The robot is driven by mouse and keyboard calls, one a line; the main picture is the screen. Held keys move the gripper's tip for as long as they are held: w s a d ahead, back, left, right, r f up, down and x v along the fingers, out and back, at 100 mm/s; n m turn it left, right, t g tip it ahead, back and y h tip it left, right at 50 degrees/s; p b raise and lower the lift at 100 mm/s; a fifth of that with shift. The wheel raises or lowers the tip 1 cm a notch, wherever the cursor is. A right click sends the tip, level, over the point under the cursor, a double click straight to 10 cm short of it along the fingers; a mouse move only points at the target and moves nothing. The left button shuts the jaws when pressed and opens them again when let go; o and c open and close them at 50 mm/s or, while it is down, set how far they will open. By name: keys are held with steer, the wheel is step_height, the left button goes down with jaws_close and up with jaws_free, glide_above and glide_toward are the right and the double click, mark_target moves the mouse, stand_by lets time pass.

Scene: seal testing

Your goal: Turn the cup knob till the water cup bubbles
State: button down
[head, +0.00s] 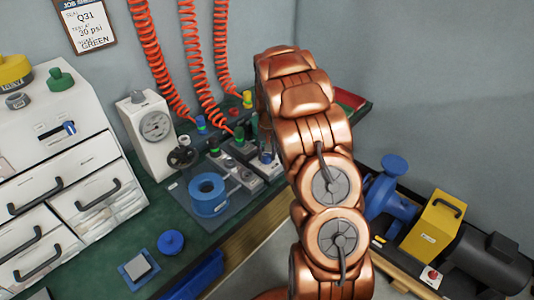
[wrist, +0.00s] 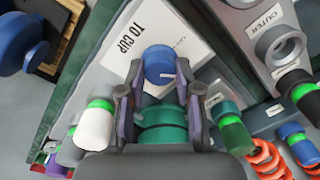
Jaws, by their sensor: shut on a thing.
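In the wrist view a blue knob (wrist: 159,62) with a small white mark stands on a grey block beside a white label (wrist: 125,38) reading "TO CUP". My gripper (wrist: 160,92) has its two fingers on either side of this knob, shut on it. A green cylindrical part (wrist: 162,128) shows nearer the palm, between the fingers. I cannot make out a water cup or any bubbles in either view.
Capped fittings (wrist: 95,122) and a dark green one (wrist: 235,127) stand close beside the fingers. Orange coiled hoses (head: 205,80) hang behind.

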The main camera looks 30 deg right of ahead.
mark_target(268, 155)
steer(key=shift+m, duration=0.3)
steer(key=c, duration=0.8)
jaws_free()
steer(key=r, duration=1.2)
steer(key=shift+s+d, duration=0.1)
steer(key=shift+d, duration=0.1)
